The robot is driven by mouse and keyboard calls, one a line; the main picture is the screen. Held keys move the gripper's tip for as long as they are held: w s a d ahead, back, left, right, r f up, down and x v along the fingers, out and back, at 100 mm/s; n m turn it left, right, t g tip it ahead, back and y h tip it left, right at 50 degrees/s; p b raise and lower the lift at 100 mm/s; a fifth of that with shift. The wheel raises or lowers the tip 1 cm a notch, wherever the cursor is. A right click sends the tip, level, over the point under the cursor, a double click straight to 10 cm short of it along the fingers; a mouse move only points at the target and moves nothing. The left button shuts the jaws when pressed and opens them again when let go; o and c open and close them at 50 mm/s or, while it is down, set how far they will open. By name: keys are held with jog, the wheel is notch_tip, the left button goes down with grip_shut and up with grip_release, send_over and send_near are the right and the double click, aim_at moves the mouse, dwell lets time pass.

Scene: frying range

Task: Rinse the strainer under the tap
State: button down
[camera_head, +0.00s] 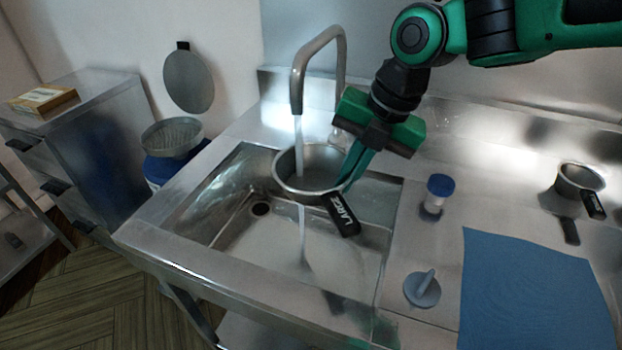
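The strainer (283,181) is a round metal pan with a black handle (342,214) marked "LARGE". It is held over the sink basin (232,212), under the tap (297,80). Water runs from the tap into the strainer, and a stream shows below it. My gripper (350,178) reaches down from the upper right, with its green fingers at the right rim of the strainer near the handle. The fingers appear closed on that rim, though the exact contact is small in the picture.
On the counter right of the sink stand a blue-capped jar (437,194), a grey lidded item (422,289), a blue mat (530,290) and a smaller metal pan (578,181). Metal drawers (100,135) are further left.

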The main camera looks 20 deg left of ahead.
jog(key=s+d, duration=0.4)
jog(key=s, duration=0.2)
jog(key=shift+s+d, duration=0.15)
jog(key=shift+d, duration=0.25)
dwell(0.4)
dwell(0.9)
jog(key=s+d+r, duration=0.3)
jog(key=s+r, duration=0.1)
dwell(0.9)
dwell(0.6)
